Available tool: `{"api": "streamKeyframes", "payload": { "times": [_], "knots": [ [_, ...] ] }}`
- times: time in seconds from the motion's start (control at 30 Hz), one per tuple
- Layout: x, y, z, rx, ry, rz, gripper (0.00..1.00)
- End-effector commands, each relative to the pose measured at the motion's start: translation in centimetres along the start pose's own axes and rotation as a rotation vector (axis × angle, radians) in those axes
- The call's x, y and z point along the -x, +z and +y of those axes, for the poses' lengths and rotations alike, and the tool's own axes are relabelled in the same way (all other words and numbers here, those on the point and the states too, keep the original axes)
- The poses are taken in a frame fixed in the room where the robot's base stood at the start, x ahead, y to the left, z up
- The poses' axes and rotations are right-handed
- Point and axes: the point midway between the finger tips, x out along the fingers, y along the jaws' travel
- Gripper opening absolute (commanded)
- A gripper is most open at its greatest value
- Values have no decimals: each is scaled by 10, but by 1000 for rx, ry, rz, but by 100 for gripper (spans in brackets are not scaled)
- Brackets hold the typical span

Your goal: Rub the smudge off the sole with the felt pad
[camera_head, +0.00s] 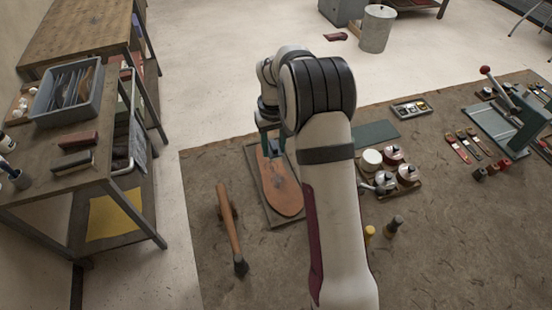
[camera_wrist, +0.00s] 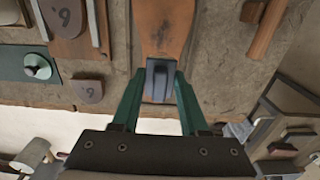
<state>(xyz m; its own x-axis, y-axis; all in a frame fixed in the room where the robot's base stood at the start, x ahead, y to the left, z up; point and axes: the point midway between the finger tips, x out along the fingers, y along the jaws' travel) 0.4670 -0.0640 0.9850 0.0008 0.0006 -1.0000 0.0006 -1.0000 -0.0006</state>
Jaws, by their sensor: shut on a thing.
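A brown leather sole (camera_head: 281,187) lies flat on a dark board (camera_head: 258,193), left of my arm in the head view. It runs down the middle of the wrist view (camera_wrist: 160,12). A small dark mark, seemingly the smudge (camera_wrist: 166,29), shows on it beyond my gripper. My gripper (camera_wrist: 160,74) is shut on a dark grey block, the felt pad (camera_wrist: 158,88), over one end of the sole. I cannot tell whether the pad touches the sole. In the head view my gripper (camera_head: 270,147) is at the sole's far end and the pad is not clear.
A hammer (camera_head: 230,225) lies left of the board. Right of my arm stand a tray of jars (camera_head: 390,170) and small bottles (camera_head: 392,228). A green mat (camera_head: 375,134) lies behind them. A lever press (camera_head: 510,120) stands far right. The front right bench is clear.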

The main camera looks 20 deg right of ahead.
Motion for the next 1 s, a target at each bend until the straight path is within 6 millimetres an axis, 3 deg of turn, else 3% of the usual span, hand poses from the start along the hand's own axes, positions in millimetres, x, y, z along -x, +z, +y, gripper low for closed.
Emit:
{"api": "streamKeyframes", "payload": {
  "times": [0.87,1.0],
  "knots": [
    [-78,1,0,0,-1,-3,0],
    [-80,12,0,1,0,-2,0]
  ]
}}
